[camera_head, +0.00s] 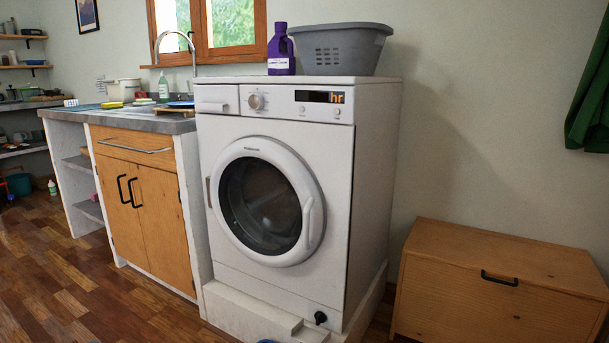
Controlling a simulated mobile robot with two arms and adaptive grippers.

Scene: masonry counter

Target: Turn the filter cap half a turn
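A white washing machine (275,203) stands in the middle of the head view with its round door (265,200) closed. A small black cap with a knob, which looks like the filter cap (320,318), sits low at the machine's front right corner. A small white step or open flap (311,335) is just left of and below the cap. The cap's exact turn is too small to tell. Neither of my grippers is in view.
A grey basket (341,50) and a purple bottle (281,52) stand on top of the machine. A wooden chest (497,285) is to the right, with a gap between. A blue object (266,341) is cut off at the bottom edge. The wooden floor (80,290) at left is clear.

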